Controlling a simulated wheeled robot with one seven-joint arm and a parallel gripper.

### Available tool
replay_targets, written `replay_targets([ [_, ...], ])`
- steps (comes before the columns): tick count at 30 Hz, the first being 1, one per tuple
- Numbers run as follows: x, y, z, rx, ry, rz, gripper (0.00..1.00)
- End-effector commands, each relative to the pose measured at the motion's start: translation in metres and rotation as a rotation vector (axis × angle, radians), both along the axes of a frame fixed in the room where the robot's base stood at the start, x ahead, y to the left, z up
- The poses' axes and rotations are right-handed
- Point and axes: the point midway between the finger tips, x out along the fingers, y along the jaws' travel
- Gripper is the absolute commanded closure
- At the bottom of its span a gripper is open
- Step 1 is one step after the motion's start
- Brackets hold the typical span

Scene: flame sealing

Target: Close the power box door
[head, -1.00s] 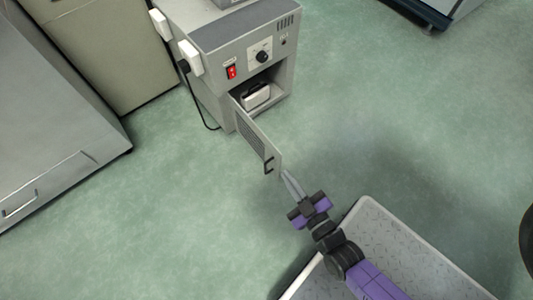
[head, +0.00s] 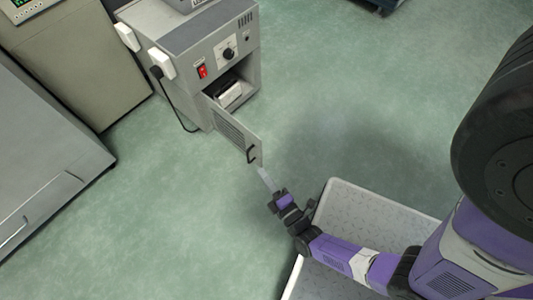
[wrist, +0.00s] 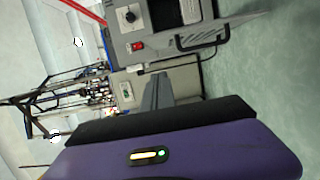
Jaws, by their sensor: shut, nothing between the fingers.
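The grey power box (head: 232,52) stands on the floor at the top of the head view. Its vented door (head: 233,128) hangs open toward me, hinged at the left of the opening, with a black handle (head: 251,154) near its free edge. A pale block (head: 230,94) sits inside the opening. My gripper (head: 264,174) is shut and empty, close to the door's free end; I cannot tell if it touches. In the wrist view, the fingers (wrist: 158,92) point toward the box front, below and left of the black handle (wrist: 202,42).
A red switch (head: 202,71) and a dial (head: 229,54) are on the box front. A black cable (head: 175,112) runs down its left side. A grey cabinet (head: 40,150) stands at left. The green floor to the right of the door is clear.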

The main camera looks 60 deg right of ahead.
Motion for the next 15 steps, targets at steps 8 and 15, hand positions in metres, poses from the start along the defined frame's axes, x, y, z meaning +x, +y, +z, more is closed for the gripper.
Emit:
replay_targets([
  [8,0.049,-0.03,-0.002,0.0,-0.004,0.0,1.0],
  [15,0.054,-0.058,-0.002,0.001,-0.001,0.001,1.0],
])
